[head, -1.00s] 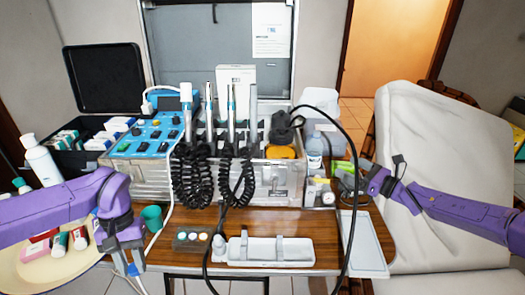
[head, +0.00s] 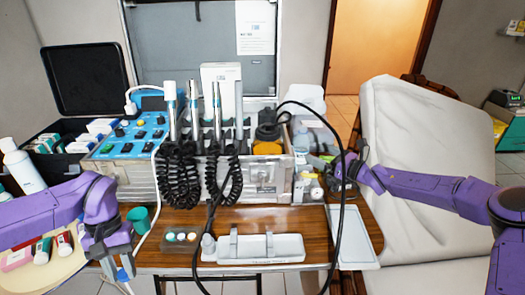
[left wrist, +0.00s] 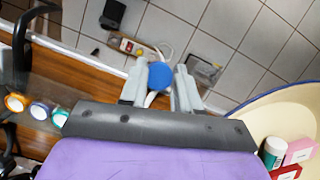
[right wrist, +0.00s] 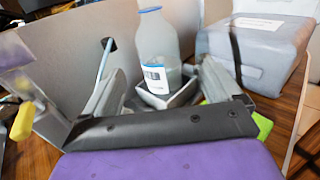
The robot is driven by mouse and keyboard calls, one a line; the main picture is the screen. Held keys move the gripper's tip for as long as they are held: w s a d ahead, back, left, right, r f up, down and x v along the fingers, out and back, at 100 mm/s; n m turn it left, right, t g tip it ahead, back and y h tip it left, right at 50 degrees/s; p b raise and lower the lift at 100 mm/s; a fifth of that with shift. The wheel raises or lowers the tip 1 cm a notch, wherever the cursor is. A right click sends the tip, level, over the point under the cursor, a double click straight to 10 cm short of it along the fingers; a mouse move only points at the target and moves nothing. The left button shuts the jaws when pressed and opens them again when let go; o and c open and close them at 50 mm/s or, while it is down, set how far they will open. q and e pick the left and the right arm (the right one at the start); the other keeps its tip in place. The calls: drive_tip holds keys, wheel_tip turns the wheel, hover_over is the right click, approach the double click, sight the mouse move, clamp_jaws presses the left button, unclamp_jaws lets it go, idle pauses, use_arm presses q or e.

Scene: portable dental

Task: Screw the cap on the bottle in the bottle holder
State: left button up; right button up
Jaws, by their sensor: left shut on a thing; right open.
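My left gripper (head: 122,272) is shut on a round blue cap (left wrist: 160,75) and holds it in the air off the table's left front edge. My right gripper (head: 332,162) is open at the right end of the equipment. In the right wrist view its fingers (right wrist: 163,85) are spread to either side of a clear bottle (right wrist: 153,45) with a blue and white label. The bottle stands upright with a small grey-white tray-like part at its base; whether the fingers touch it I cannot tell. A long white holder (head: 285,250) with two upright posts lies at the table's front.
A dental unit with coiled black hoses (head: 180,175) fills the table's back. A black cable loops down in front of my right gripper. A green cup (head: 140,218), a dish of small jars (head: 178,238) and a grey tray (head: 352,240) stand along the front.

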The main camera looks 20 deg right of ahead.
sight(308, 149)
use_arm(q)
drive_tip(key=shift+r, duration=0.15)
use_arm(e)
drive_tip(key=x, duration=0.5)
drive_tip(key=shift+w+a, duration=0.1)
drive_tip(key=shift+a, duration=0.05)
drive_tip(key=shift+r, duration=0.1)
drive_tip(key=c, duration=1.3)
use_arm(q)
drive_tip(key=shift+r+p, duration=0.2)
drive_tip(key=shift+p, duration=0.2)
use_arm(e)
wheel_tip(308, 149, up, 10)
